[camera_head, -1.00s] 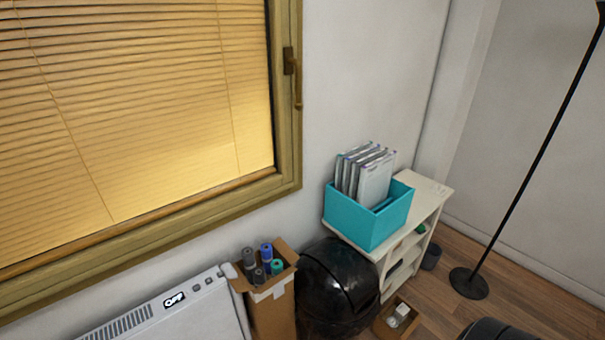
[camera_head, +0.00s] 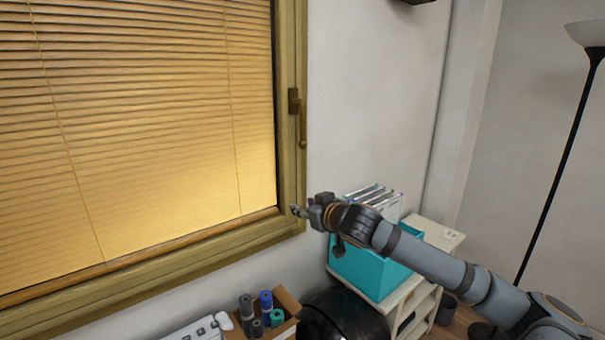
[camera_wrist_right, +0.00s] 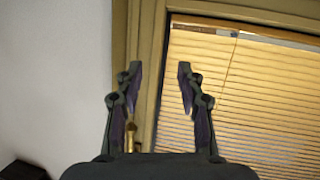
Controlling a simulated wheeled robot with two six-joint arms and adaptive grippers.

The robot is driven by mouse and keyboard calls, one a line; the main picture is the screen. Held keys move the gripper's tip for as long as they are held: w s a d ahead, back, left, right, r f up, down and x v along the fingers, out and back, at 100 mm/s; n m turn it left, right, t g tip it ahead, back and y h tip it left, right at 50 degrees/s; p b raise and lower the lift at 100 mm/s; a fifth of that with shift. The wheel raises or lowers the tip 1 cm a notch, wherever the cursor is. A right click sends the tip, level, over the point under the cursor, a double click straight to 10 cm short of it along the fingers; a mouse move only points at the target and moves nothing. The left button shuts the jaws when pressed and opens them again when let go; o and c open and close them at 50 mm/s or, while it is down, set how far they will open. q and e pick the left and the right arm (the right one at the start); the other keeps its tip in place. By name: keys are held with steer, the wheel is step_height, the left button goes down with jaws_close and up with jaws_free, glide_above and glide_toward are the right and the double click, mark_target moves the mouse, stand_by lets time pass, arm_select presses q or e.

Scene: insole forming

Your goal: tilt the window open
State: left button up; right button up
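The window (camera_head: 292,180) has a yellowish wooden frame with lowered blinds (camera_head: 150,130), and it looks closed. Its brass handle (camera_head: 302,122) hangs pointing down on the right side of the frame. My right gripper (camera_head: 298,211) is beside the lower right corner of the frame, below the handle. In the right wrist view my right gripper (camera_wrist_right: 156,75) has its two fingers spread apart with nothing between them. A bit of the brass handle (camera_wrist_right: 130,138) shows near the base of the left finger there. My left gripper is not in view.
A teal box (camera_head: 370,270) with folders stands on a white shelf (camera_head: 440,238) behind my right arm. Below the window are a cardboard box (camera_head: 290,303) with rolls, a black bin (camera_head: 343,318) and a white heater (camera_head: 205,328). A floor lamp (camera_head: 562,170) stands at right.

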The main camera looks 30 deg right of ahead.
mark_target(305, 126)
steer(key=s+d+r+m+t, duration=0.1)
steer(key=d+r+t, duration=0.1)
steer(key=r, duration=0.8)
steer(key=s+d+r+t, duration=0.1)
steer(key=d+r, duration=0.1)
steer(key=r, duration=0.7)
steer(key=shift+h, duration=0.3)
steer(key=w+p, duration=0.1)
steer(key=p, duration=0.3)
steer(key=w+p, duration=0.2)
steer(key=p, duration=0.2)
steer(key=w+r+p, duration=0.1)
steer(key=w+p, duration=0.1)
steer(key=p, duration=0.3)
steer(key=shift+w+d, duration=0.25)
steer(key=w+p, duration=0.4)
steer(key=p, duration=0.1)
steer(key=shift+w+d+f, duration=0.25)
steer(key=shift+w+f, duration=0.05)
steer(key=shift+f, duration=0.1)
steer(key=shift+w+f, duration=0.25)
steer(key=shift+w, duration=0.25)
steer(key=shift+s, duration=0.1)
steer(key=c, duration=0.4)
jaws_close()
